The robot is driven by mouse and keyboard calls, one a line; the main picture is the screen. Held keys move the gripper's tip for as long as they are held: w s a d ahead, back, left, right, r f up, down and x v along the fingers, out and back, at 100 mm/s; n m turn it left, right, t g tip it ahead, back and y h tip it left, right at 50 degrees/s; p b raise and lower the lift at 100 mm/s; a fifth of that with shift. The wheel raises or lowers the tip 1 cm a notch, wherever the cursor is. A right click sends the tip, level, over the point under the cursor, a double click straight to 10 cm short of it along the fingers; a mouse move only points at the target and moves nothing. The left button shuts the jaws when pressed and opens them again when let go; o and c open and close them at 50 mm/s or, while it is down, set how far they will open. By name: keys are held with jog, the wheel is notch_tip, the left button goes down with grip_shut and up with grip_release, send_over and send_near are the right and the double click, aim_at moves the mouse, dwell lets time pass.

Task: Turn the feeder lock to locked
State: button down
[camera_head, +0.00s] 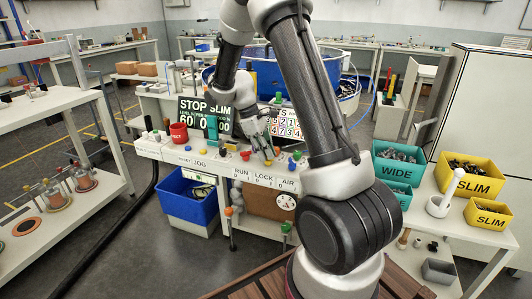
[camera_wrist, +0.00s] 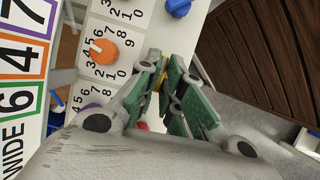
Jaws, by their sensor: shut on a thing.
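The feeder console (camera_head: 222,168) carries a row of knobs along its front, with the labels RUN, LOCK and AIR on its front edge. My gripper (camera_head: 266,150) reaches down to the console above the LOCK label (camera_head: 263,178). In the wrist view my gripper (camera_wrist: 163,82) has its green-padded fingers closed on a small yellow knob (camera_wrist: 161,74). The fingers hide most of this knob, so I cannot read which way it is turned.
An orange dial (camera_wrist: 103,52) and a blue knob (camera_wrist: 178,9) lie near the fingers. Teal WIDE bins (camera_head: 397,172) and yellow SLIM bins (camera_head: 470,185) are on the right bench. A blue crate (camera_head: 188,207) sits below.

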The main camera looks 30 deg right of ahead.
jog(key=m+y, duration=0.1)
jog(key=m, duration=0.3)
jog(key=shift+w+d+m+g+y, duration=0.2)
jog(key=shift+m+g+y, duration=0.1)
jog(key=shift+y, duration=0.1)
jog(key=m, duration=0.2)
jog(key=m+y, duration=0.1)
jog(key=m, duration=0.1)
jog(key=shift+d+m+y, duration=0.15)
jog(key=shift+m+y, duration=0.15)
jog(key=c, duration=1.6)
grip_release()
jog(key=shift+s, duration=0.1)
jog(key=shift+o, duration=0.2)
jog(key=v, duration=1.2)
jog(key=shift+w+d, duration=0.1)
jog(key=shift+w, duration=0.1)
